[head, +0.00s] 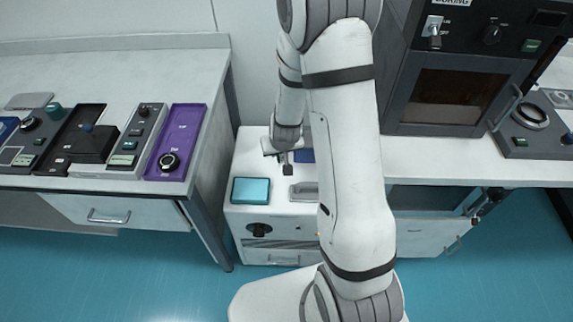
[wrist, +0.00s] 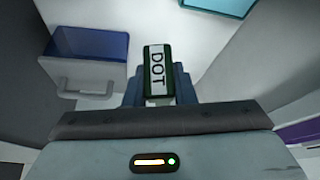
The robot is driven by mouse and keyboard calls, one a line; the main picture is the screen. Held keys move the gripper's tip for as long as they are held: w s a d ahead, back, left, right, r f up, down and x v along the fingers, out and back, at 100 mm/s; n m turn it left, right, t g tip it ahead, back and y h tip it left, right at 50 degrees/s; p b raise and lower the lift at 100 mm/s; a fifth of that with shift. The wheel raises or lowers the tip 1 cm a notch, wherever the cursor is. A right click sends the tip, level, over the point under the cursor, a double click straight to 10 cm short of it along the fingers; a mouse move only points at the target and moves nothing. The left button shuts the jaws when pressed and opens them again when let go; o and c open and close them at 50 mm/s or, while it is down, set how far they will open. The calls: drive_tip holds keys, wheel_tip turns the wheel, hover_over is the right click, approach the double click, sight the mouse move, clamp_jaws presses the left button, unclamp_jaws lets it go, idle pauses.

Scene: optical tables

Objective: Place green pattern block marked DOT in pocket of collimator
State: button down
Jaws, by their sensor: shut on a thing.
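The pattern block (wrist: 158,72) is dark green with a white label reading DOT. In the wrist view it sits between the blue-grey fingers of my gripper (wrist: 160,88), which is shut on it. The head view shows my gripper (head: 286,168) above a white cabinet-like unit (head: 275,215), in the gap between two tables. The block is too small to make out clearly there. No collimator label is readable, and I cannot tell whether this unit is the collimator.
The unit has a teal panel (head: 250,190), a black knob (head: 258,229) and a blue-topped part with a grey handle (wrist: 90,48). The left table holds a purple tray (head: 185,135) and control boxes. A dark oven-like machine (head: 455,95) stands at right. My arm hides part of the unit.

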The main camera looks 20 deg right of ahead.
drive_tip(key=w+d+r+m+t+h+b, duration=0.2)
drive_tip(key=w+d+r+m+t+b, duration=0.1)
drive_tip(key=b, duration=0.2)
drive_tip(key=f+b, duration=0.3)
drive_tip(key=f, duration=0.3)
drive_tip(key=f+b, duration=0.3)
drive_tip(key=f, duration=0.4)
drive_tip(key=shift+w+a+b, duration=0.15)
drive_tip(key=shift+w+b, duration=0.05)
drive_tip(key=shift+b, duration=0.2)
drive_tip(key=shift+f+b, duration=0.6)
drive_tip(key=shift+f, duration=1.65)
drive_tip(key=shift+f, duration=0.25)
drive_tip(key=c, duration=1.2)
unclamp_jaws()
drive_tip(key=shift+r, duration=0.1)
